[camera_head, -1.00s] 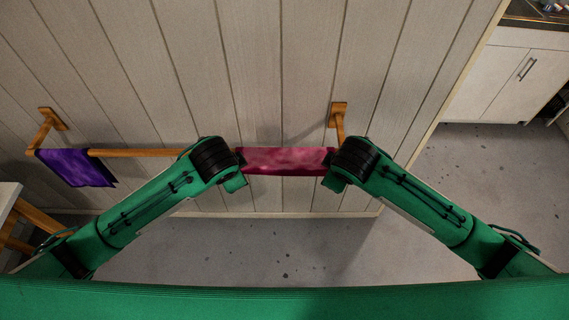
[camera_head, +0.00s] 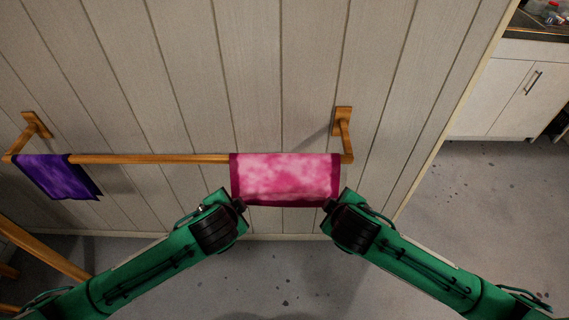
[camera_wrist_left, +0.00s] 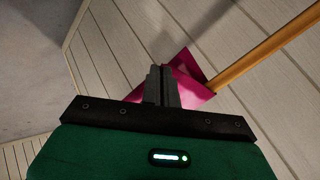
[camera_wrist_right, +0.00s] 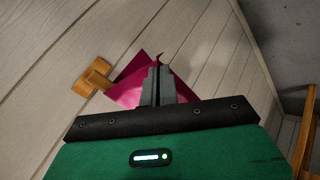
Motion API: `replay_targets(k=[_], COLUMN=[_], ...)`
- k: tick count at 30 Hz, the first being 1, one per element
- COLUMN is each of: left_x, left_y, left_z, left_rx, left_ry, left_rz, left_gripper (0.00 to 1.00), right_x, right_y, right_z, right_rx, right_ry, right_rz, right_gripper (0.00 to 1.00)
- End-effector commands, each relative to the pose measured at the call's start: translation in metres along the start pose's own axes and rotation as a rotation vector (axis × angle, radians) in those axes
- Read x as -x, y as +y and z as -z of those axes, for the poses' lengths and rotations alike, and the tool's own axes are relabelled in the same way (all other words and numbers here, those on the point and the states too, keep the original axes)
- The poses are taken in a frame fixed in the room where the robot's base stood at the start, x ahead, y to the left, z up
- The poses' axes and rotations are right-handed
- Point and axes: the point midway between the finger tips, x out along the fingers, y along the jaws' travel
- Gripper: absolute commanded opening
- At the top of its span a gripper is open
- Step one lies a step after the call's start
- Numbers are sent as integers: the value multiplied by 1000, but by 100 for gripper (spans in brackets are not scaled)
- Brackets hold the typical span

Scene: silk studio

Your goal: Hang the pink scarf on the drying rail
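The pink scarf (camera_head: 285,178), mottled pink with a darker magenta border, lies over the right part of the wooden drying rail (camera_head: 150,158). Its front panel hangs toward me, spread flat. How far it hangs behind the rail is hidden. My left gripper (camera_head: 240,206) is at the panel's lower left corner, and my right gripper (camera_head: 328,206) is at its lower right corner. In the left wrist view the fingers (camera_wrist_left: 162,80) are together with pink cloth (camera_wrist_left: 190,66) at their tips. In the right wrist view the fingers (camera_wrist_right: 158,80) are also together on the cloth (camera_wrist_right: 130,85).
A purple scarf (camera_head: 58,178) hangs on the rail's left end, well apart from the pink one. Wooden brackets (camera_head: 343,125) fix the rail to the plank wall (camera_head: 260,70). A wooden frame (camera_head: 40,248) stands at lower left. White cabinets (camera_head: 495,95) are at upper right.

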Motion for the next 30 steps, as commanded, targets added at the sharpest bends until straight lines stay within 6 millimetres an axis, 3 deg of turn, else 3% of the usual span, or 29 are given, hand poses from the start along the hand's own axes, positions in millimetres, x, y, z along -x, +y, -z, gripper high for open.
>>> replay_targets(k=[13, 19, 30], left_x=[-6, -5, -5], left_y=[2, 3, 4], left_z=[-5, -4, -3], left_rx=[4, 4, 3], left_ry=[4, 6, 9], left_rz=[22, 20, 18], left_gripper=[0, 36, 36], right_x=[-6, -5, -5], right_y=[-2, -3, -4], right_z=[-5, -4, -3], right_rx=[-5, -4, -5], right_ry=[5, 7, 10], right_rz=[-22, -20, -17], right_gripper=[0, 36, 36])
